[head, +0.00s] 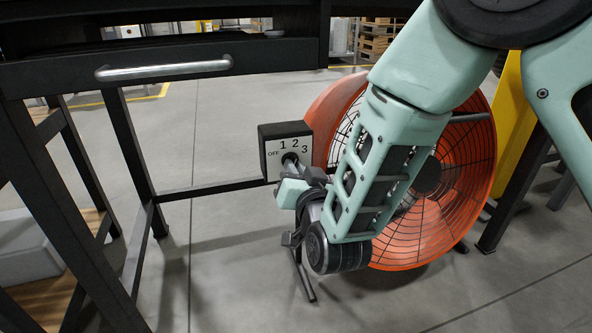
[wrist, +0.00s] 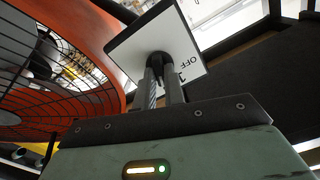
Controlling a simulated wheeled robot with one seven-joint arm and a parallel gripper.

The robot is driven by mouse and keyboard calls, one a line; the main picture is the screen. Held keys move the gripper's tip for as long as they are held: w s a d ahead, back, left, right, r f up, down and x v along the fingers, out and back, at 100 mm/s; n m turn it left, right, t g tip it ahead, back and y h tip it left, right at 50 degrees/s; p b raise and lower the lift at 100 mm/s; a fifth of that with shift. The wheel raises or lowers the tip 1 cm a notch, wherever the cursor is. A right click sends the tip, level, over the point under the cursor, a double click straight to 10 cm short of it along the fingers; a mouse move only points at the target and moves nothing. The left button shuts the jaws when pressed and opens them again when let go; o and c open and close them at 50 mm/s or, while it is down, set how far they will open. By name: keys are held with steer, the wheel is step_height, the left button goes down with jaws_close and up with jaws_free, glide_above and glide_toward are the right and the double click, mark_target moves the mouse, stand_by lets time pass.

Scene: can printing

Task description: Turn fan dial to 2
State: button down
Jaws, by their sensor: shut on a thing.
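The fan's control box (head: 285,148) has a white face marked OFF, 1, 2 and 3, and sits at the left edge of the orange fan (head: 470,200). My gripper (head: 291,164) reaches the face from the front and is shut on the dial. In the wrist view my gripper's fingers (wrist: 163,72) close around the dark dial (wrist: 153,60) on the white face plate (wrist: 190,52). The OFF mark and part of the 1 show beside the fingers there. The fingers hide much of the dial, so I cannot tell which number it points to.
A black workbench with a drawer handle (head: 165,68) stands at the left, its legs and crossbar close to the control box. A yellow post (head: 513,130) stands right of the fan. My arm covers part of the fan's grille. Open grey floor (head: 240,290) lies in front.

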steer(key=c, duration=1.5)
jaws_free()
steer(key=shift+s, duration=0.1)
steer(key=shift+p+v, duration=5.45)
steer(key=shift+v, duration=3.2)
